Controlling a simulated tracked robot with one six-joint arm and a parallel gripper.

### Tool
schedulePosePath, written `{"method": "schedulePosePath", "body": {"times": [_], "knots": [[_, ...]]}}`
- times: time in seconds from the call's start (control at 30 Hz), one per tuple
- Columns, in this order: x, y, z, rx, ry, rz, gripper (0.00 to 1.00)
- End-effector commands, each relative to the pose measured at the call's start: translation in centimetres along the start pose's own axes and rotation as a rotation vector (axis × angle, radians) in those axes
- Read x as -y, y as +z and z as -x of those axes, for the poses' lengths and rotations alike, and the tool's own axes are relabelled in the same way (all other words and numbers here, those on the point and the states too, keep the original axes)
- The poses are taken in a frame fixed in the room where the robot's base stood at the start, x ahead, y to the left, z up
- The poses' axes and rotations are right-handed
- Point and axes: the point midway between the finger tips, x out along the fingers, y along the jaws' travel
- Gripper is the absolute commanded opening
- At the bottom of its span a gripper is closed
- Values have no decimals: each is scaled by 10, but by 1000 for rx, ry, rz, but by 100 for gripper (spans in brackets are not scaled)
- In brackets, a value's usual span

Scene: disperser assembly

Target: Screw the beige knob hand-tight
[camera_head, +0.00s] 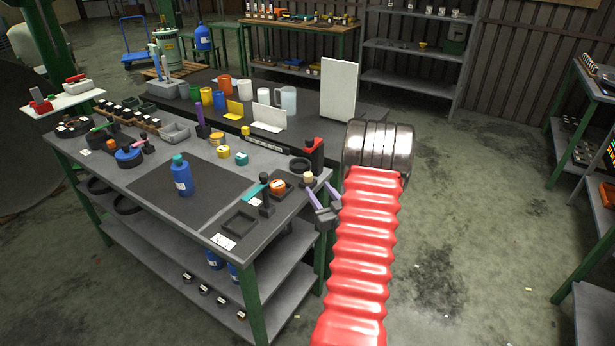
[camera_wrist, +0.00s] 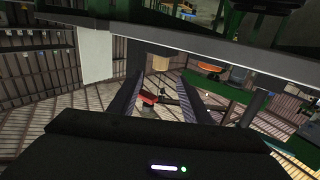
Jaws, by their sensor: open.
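The beige knob (camera_head: 308,177) is a small pale cylinder at the right edge of the grey workbench (camera_head: 190,225). It sits on a dark part that is mostly hidden. My gripper (camera_head: 318,191) is open, with two purple fingers spread just in front of the knob at the bench edge. In the wrist view the beige knob (camera_wrist: 161,63) shows in the gap near the fingertips of my gripper (camera_wrist: 163,76). Neither finger clearly touches it, and I cannot tell the exact depth.
A red-and-black container (camera_head: 314,152) stands just behind. A blue bottle (camera_head: 181,176) stands mid-bench on a dark mat.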

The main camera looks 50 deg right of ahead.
Motion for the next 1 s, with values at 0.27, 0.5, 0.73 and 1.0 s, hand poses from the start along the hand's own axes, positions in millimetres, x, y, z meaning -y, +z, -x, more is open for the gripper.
{"method": "schedulePosePath", "body": {"times": [0.27, 0.5, 0.73, 1.0], "knots": [[1, 0, -44, -1, -1, 0, 44], [0, 0, -80, -1, 0, 0, 44], [0, 0, -99, 0, 0, -1, 44], [0, 0, -101, 0, 1, -1, 44]]}}
